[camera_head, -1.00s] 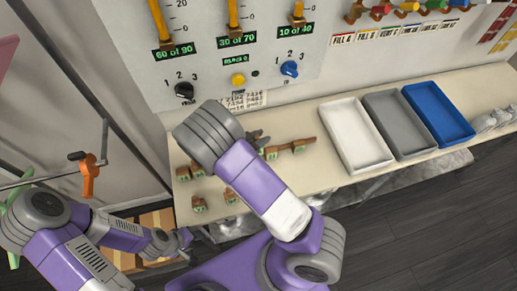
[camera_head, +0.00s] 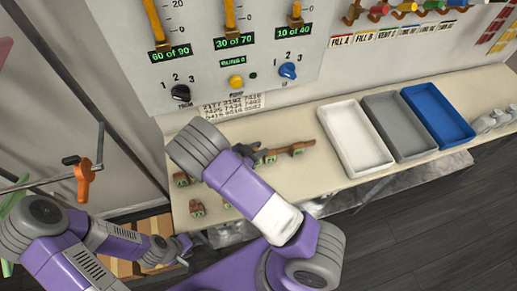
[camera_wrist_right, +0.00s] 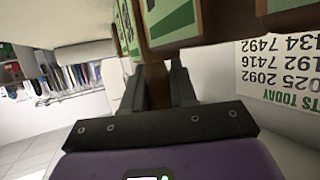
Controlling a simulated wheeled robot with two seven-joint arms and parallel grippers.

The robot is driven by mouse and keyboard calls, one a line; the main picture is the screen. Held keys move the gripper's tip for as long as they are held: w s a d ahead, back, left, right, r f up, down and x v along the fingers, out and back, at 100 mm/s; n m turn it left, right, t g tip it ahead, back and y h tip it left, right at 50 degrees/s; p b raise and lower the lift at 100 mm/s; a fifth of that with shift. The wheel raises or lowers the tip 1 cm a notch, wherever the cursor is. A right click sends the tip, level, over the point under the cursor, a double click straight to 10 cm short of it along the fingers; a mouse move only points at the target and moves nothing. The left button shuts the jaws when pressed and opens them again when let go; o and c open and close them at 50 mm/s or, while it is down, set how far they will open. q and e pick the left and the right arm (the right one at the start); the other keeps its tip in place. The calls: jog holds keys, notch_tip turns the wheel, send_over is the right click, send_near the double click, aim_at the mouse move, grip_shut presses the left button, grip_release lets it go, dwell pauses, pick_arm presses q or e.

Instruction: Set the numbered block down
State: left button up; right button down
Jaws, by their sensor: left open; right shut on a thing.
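My right gripper (camera_head: 250,149) is low over the cream table, partly hidden behind my own forearm. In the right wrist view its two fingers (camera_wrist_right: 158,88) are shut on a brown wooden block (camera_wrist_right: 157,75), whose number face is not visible. Beyond the fingers stand wooden blocks with green faces (camera_wrist_right: 168,18). Whether the held block touches the row or the table is unclear. My left gripper (camera_head: 184,250) is open and empty, low at the left, off the table's front edge.
Loose blocks (camera_head: 197,207) lie at the table's left end. White (camera_head: 352,172), grey (camera_head: 415,152) and blue (camera_head: 462,134) trays stand to the right. A panel with knobs and gauges rises behind, with a number sheet (camera_head: 232,107). An orange-handled rail (camera_head: 84,182) is at left.

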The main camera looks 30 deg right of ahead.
jog(key=shift+s+f, duration=0.1)
jog(key=shift+f, duration=0.15)
jog(key=c, duration=0.9)
grip_release()
jog(key=shift+s+f, duration=0.1)
jog(key=shift+r, duration=0.3)
jog(key=p+v, duration=0.1)
jog(key=v, duration=1.1)
jog(key=shift+r+p, duration=0.3)
jog(key=shift+r, duration=0.15)
